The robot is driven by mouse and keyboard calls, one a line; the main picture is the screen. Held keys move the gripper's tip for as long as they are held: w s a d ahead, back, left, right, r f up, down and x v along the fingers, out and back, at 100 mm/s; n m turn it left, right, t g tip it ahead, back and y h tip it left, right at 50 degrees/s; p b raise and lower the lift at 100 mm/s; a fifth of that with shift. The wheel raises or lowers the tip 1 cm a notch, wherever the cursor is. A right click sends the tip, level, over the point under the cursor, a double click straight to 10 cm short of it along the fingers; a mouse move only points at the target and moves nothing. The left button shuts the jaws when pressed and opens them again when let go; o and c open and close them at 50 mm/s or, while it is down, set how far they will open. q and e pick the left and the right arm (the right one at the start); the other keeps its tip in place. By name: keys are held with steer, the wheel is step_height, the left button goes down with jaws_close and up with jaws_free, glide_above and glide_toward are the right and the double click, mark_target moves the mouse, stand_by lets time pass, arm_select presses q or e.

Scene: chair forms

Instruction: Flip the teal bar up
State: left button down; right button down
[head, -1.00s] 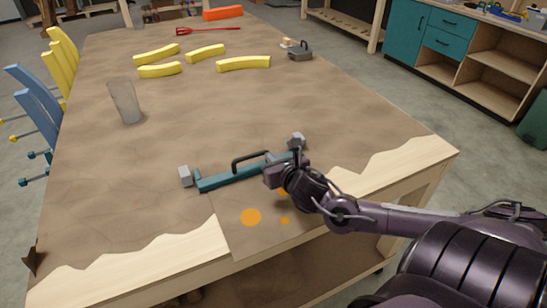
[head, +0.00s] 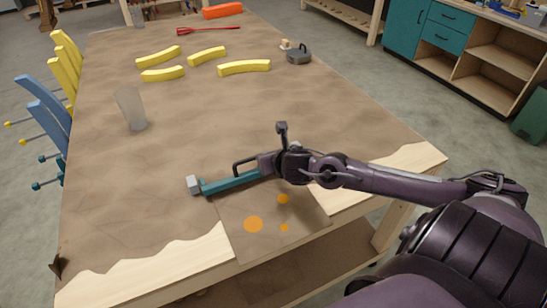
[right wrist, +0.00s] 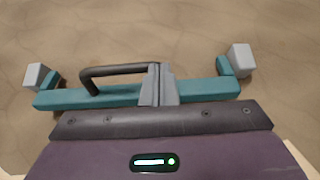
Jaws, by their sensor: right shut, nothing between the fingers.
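The teal bar (head: 228,184) lies low across the brown covering near the table's front edge. It also shows in the right wrist view (right wrist: 72,99), with a dark loop handle (right wrist: 108,70) on its far side and a grey block at each end, left (right wrist: 35,76) and right (right wrist: 241,59). My right gripper (head: 265,165) is at the bar's right part, beside the handle. In the right wrist view its fingers (right wrist: 158,72) are together and empty, overlapping the bar near the handle's right end; contact is unclear. My arm hides the bar's right end in the head view. My left gripper is out of view.
A translucent cup (head: 131,108) stands at the left, leaning. Several yellow curved pieces (head: 244,68) and a grey lidded item (head: 299,54) lie farther back. Orange spots (head: 253,224) mark a sheet in front of the bar. The table's middle is clear.

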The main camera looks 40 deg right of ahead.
steer(key=w+d+r, duration=0.1)
steer(key=w+r, duration=0.1)
steer(key=w, duration=0.4)
steer(key=shift+d, duration=0.15)
steer(key=shift+s, duration=0.2)
stand_by(1.3)
